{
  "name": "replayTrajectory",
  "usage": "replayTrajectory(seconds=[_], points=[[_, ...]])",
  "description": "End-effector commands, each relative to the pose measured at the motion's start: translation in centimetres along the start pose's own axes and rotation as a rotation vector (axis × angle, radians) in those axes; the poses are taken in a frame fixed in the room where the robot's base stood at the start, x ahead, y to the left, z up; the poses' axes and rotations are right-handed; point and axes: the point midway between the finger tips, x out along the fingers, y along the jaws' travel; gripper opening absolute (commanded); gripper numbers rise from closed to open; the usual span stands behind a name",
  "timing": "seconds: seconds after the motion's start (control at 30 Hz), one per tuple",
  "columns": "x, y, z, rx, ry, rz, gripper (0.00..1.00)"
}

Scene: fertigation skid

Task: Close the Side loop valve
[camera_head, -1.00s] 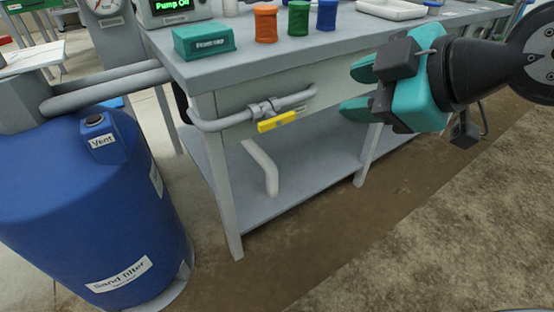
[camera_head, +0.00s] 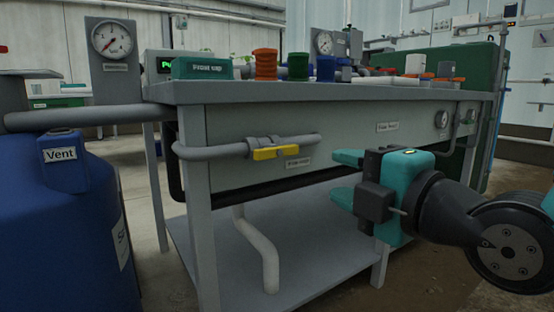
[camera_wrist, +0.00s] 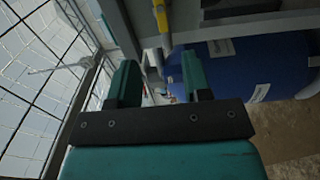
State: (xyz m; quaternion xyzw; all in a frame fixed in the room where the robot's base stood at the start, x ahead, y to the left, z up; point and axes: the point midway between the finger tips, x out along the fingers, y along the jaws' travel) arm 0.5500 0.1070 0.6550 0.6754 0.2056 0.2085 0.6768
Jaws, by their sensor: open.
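The valve has a yellow lever handle (camera_head: 277,152) and sits on a grey pipe (camera_head: 212,152) along the front of the bench. The handle lies roughly in line with the pipe. A small label (camera_head: 298,162) is on the panel just below and right of it, its text too blurred to read. My gripper (camera_head: 337,177) is open and empty, to the right of the handle and apart from it, fingers pointing left. In the wrist view the yellow handle (camera_wrist: 161,18) shows at the top, beyond the open fingers of my gripper (camera_wrist: 160,76).
A blue tank (camera_head: 60,235) stands at the left. The grey bench top (camera_head: 215,92) holds a green box (camera_head: 202,68), several coloured spools and gauges. A white bent pipe (camera_head: 262,250) rises from the lower shelf (camera_head: 325,268). Bare floor lies at the right.

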Motion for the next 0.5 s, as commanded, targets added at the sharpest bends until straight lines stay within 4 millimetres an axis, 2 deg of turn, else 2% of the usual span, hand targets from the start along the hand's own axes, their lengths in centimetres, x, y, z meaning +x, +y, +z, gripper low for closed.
replayTrajectory(seconds=[0.03,0.5], points=[[0.5,0.6,0.0,0.001,0.001,-0.006,0.45],[4.5,0.7,-0.1,0.002,0.005,-0.01,0.45]])
